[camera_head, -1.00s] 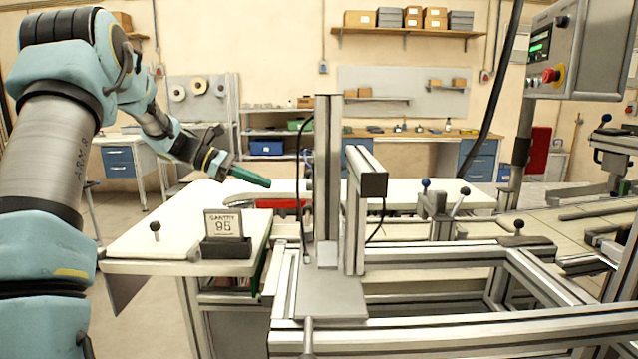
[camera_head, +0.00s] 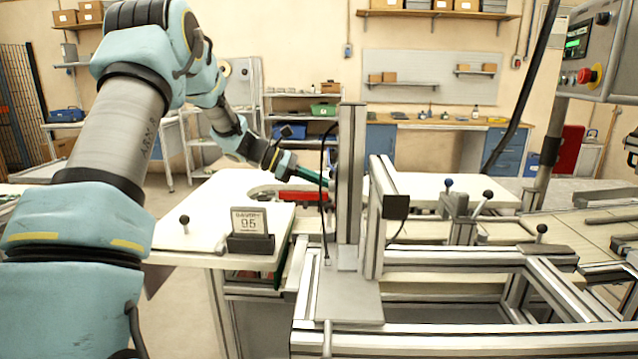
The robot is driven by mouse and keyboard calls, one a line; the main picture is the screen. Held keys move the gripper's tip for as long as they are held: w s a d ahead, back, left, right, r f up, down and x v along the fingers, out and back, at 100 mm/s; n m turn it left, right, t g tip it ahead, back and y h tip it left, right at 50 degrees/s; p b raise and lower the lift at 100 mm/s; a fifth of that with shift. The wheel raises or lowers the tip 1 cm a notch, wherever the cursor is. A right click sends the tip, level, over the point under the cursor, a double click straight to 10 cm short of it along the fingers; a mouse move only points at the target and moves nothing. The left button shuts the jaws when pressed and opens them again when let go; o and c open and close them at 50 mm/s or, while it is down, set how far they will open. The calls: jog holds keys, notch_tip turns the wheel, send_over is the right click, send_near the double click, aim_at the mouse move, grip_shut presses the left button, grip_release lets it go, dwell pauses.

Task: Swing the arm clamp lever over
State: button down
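My gripper (camera_head: 308,174), with green fingers, is at the end of my arm left of centre, above the white table (camera_head: 200,205). Its tip reaches the left side of the upright aluminium post (camera_head: 351,185), which partly hides it. I cannot tell whether it touches anything or is open or shut. Nothing visible marks which one is the arm clamp lever.
A red part (camera_head: 303,197) lies just below my gripper. A sign in a dark holder (camera_head: 250,243) and a short black-knobbed peg (camera_head: 185,224) stand on the table's left part. An aluminium frame (camera_head: 440,337) fills the front right. A control box (camera_head: 590,50) hangs upper right.

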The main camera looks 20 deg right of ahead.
jog(key=shift+r+m+t+b, duration=0.3)
jog(key=shift+r+m+b, duration=0.3)
jog(key=shift+b, duration=0.6)
jog(key=s+a+r+m+t+h+b, duration=0.1)
jog(key=s+r+m+t+h+b, duration=0.1)
jog(key=b, duration=1.4)
jog(key=s+a+r+m+t+h+b, duration=0.1)
jog(key=r+m+b, duration=0.6)
jog(key=b, duration=1)
jog(key=s+m+t+h, duration=0.1)
jog(key=s+h, duration=0.1)
jog(key=shift+a+r+m+h, duration=0.2)
jog(key=shift+m+h, duration=0.1)
jog(key=shift+h, duration=0.1)
jog(key=shift+s, duration=0.15)
